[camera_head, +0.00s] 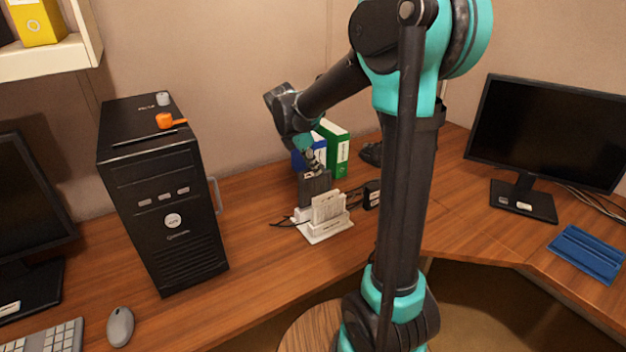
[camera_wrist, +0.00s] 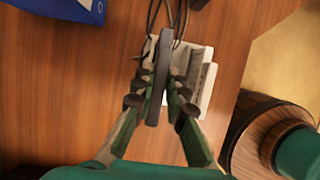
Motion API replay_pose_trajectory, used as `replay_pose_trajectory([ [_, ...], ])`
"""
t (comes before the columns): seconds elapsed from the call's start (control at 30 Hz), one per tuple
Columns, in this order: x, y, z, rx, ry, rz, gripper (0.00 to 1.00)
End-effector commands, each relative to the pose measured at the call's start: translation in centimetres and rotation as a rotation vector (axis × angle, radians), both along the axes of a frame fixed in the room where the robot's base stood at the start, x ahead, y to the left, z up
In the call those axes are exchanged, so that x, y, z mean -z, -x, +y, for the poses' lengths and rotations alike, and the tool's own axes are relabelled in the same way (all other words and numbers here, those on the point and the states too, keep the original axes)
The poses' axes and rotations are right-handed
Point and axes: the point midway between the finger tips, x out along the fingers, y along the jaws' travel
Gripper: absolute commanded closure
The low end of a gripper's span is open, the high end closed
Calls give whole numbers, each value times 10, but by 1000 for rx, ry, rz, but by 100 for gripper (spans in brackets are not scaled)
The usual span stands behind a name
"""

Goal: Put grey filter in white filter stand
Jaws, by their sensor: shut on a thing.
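The grey filter (camera_head: 314,188) is a dark, flat, upright panel in my gripper (camera_head: 314,170). In the wrist view the filter (camera_wrist: 160,90) shows edge-on, with the fingers of my gripper (camera_wrist: 160,88) closed on both sides. The white filter stand (camera_head: 328,234) is on the wooden desk, with a pale upright panel (camera_head: 329,207) in its front part. The grey filter is at the rear part of the stand, directly behind the pale panel. Its lower edge is hidden, so I cannot tell whether it is in a slot or just above. The stand also shows in the wrist view (camera_wrist: 206,84).
A black computer tower (camera_head: 165,200) stands to the left. Blue (camera_head: 316,150) and green (camera_head: 335,148) binders stand behind the stand. Dark cables (camera_head: 288,222) lie beside it, and a small black box (camera_head: 372,195) is to its right. Bare desk (camera_head: 255,235) lies left of the stand.

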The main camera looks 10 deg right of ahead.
Motion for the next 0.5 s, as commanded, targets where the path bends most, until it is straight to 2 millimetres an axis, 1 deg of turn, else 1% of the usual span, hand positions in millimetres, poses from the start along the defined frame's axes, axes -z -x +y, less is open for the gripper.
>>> replay_pose_trajectory([
  [0.17, 13, 0, 0, 0, 0, 0, 100],
  [0.3, 32, 0, 0, 0, 0, 0, 100],
  [0.4, 43, 0, 0, 0, 0, 0, 100],
  [0.5, 46, 0, 0, 0, 0, 0, 100],
])
